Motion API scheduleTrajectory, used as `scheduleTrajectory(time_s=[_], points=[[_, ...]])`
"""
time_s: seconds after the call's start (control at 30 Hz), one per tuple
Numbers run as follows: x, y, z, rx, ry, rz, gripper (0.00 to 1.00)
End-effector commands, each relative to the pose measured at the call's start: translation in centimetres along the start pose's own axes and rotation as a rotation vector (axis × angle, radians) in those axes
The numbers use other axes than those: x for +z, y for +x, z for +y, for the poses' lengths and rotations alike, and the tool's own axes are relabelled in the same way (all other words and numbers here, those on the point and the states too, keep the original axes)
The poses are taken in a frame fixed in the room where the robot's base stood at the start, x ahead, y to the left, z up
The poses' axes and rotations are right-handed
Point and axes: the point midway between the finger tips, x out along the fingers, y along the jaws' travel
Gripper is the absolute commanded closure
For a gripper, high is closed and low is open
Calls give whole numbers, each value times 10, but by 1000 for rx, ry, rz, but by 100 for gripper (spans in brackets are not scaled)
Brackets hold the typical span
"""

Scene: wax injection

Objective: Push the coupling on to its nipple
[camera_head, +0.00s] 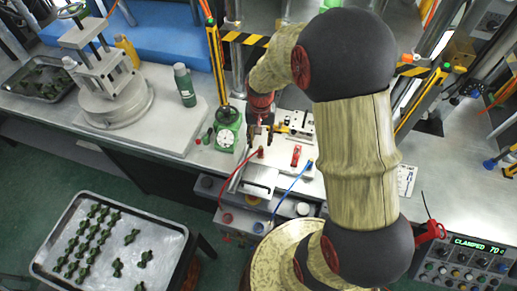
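My arm arches over the machine and my gripper (258,133) points down above the white plate (279,165) at the machine's front. Its fingers are small and dark, and I cannot tell whether they are open or shut. A red coupling (261,153) on the end of a red hose (237,169) stands just below the fingertips; I cannot tell whether they touch it. A blue coupling (309,163) on a blue hose (290,188) is at the plate's right side. A red upright part (296,154) stands between them. The nipples are too small or hidden to make out.
A green dial gauge (227,138) and a yellow post (215,62) stand close left of my gripper. A green bottle (184,84) and a grey press (105,85) are farther left. A tray (62,274) of green pieces is at lower left. A control box (464,262) reads "CLAMPED".

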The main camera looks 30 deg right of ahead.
Motion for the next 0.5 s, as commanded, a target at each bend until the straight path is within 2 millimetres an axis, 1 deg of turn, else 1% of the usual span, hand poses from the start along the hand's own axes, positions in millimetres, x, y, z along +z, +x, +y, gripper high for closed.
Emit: scheduleTrajectory(time_s=[0.03,0.27,0.5], points=[[1,8,0,1,-1,-3,61],[1,25,2,1,-2,-2,61],[2,59,5,1,-3,-3,61]])
